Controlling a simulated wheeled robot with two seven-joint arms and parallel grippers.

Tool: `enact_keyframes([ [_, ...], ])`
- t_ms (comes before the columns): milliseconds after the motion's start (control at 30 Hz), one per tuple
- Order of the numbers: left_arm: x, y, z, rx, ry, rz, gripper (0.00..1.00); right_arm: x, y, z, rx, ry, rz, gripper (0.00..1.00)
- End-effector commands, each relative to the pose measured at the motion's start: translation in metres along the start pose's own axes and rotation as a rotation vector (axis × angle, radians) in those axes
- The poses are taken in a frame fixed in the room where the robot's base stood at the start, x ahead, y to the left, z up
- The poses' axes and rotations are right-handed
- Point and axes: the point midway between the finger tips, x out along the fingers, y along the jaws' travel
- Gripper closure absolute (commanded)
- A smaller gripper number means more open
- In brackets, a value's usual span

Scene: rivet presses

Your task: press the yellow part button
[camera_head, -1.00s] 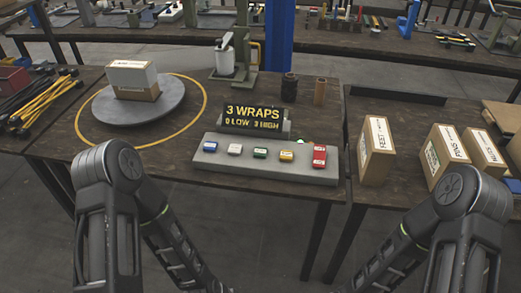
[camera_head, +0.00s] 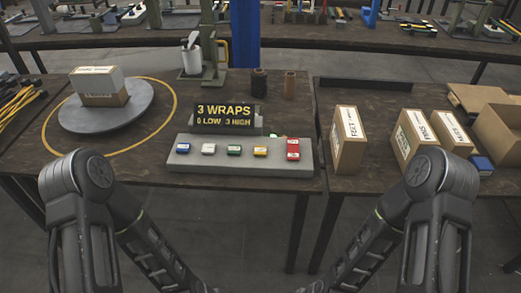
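The yellow button (camera_head: 260,151) sits on a grey button panel (camera_head: 215,164) at the table's front edge. It stands between the green button (camera_head: 234,151) and the larger red button (camera_head: 293,149). A white button (camera_head: 208,149) and a blue button (camera_head: 183,148) are to the left. Behind the panel, a dark display (camera_head: 226,116) reads "3 WRAPS, 0 LOW 3 HIGH". My two arms rise at the lower left and lower right, with links running down toward the bottom centre. Neither gripper shows; both are below the picture, apart from the panel.
A grey turntable (camera_head: 106,122) with a box (camera_head: 99,88) on it is at the left, inside a yellow ring. A green press (camera_head: 206,55) stands behind the display. Cardboard boxes (camera_head: 347,140) stand on the right table.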

Motion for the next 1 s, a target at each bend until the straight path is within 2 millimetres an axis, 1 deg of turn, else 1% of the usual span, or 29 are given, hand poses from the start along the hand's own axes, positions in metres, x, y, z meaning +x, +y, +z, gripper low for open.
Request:
enact_keyframes([
  [67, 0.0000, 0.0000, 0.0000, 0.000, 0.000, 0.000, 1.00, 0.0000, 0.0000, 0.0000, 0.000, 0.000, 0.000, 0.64],
  [500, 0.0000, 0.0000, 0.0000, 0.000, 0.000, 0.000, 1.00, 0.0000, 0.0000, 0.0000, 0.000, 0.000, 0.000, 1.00],
  [1000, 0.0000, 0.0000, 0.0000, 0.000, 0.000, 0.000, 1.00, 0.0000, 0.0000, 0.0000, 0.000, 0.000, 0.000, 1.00],
])
